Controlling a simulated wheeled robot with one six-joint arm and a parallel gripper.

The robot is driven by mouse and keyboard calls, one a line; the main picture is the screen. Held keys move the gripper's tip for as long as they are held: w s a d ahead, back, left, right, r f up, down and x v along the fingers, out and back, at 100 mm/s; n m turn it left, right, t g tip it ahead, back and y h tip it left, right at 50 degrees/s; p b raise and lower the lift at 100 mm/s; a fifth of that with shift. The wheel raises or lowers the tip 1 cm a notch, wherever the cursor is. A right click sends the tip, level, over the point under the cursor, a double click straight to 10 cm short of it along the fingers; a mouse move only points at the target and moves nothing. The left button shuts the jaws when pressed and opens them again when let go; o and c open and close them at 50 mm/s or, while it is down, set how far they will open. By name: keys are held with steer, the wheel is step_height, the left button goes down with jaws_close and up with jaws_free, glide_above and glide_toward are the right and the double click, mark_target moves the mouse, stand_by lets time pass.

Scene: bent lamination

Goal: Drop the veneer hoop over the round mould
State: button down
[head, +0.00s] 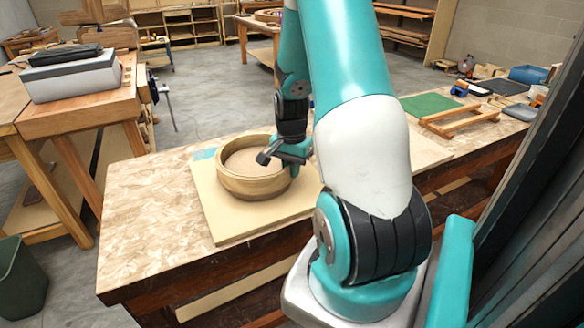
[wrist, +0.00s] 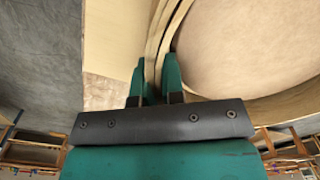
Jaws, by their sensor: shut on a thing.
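The veneer hoop (head: 253,187) is a light wooden ring on the board, at the middle of the head view. The round mould (head: 250,161) shows as a pale flat disc inside the hoop. In the wrist view the mould (wrist: 250,45) fills the upper right, and the hoop's wall (wrist: 153,50) runs beside it as a thin curved strip. My gripper (wrist: 158,72) is shut on this wall, one teal finger on each side. In the head view my gripper (head: 294,167) is at the hoop's right side. Whether the hoop sits fully down is unclear.
A pale board (head: 215,212) lies under the mould on the workbench (head: 135,235). A green mat (head: 430,104) and a wooden frame (head: 460,120) lie at the bench's far right. A grey box (head: 72,78) stands on another bench at left. The bench's left end is clear.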

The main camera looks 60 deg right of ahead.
steer(key=shift+a+f, duration=0.15)
steer(key=shift+f, duration=0.2)
steer(key=c, duration=1.2)
jaws_free()
steer(key=shift+c, duration=0.2)
steer(key=shift+c, duration=0.4)
